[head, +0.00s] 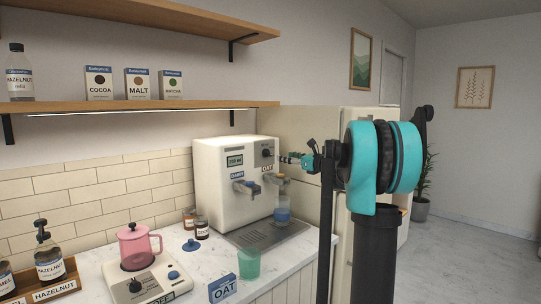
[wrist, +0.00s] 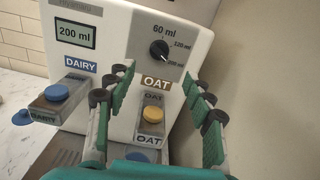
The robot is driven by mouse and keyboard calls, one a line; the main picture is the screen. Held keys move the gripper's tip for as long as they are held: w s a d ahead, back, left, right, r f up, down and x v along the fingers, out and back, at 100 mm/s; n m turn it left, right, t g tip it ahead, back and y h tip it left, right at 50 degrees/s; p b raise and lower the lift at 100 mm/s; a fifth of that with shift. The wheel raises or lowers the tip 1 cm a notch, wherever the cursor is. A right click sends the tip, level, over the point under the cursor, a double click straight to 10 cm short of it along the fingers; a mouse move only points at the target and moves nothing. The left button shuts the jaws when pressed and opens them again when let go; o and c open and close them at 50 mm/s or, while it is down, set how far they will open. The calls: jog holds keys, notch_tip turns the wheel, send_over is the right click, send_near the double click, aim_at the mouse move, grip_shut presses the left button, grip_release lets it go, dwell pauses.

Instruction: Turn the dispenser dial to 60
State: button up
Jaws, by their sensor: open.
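The white dispenser (head: 215,185) stands on the counter. Its black dial (wrist: 159,50) is on the grey panel in the wrist view, with 60 ml marked above it and 120 ml and 200 ml to its right. The white pointer mark appears turned toward 200 ml. The display (wrist: 75,33) reads 200 ml. In the head view the dial (head: 267,153) is at the upper right of the front face. My gripper (wrist: 161,76) is open and empty, its green-padded fingers spread below and either side of the dial, apart from it. In the head view my gripper (head: 298,159) is right of the dispenser.
Dairy (wrist: 68,93) and oat (wrist: 152,115) outlets with blue and yellow buttons project below the panel. On the counter are a green cup (head: 249,264), an OAT sign (head: 223,288), a blue lid (head: 191,245) and a pink pot (head: 140,246). A shelf (head: 150,106) hangs above.

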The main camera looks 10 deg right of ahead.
aim_at(269, 153)
jog(key=x, duration=1)
jog(key=shift+w+a, duration=0.15)
jog(key=shift+w, duration=0.1)
jog(key=c, duration=1.2)
jog(key=shift+o, duration=0.2)
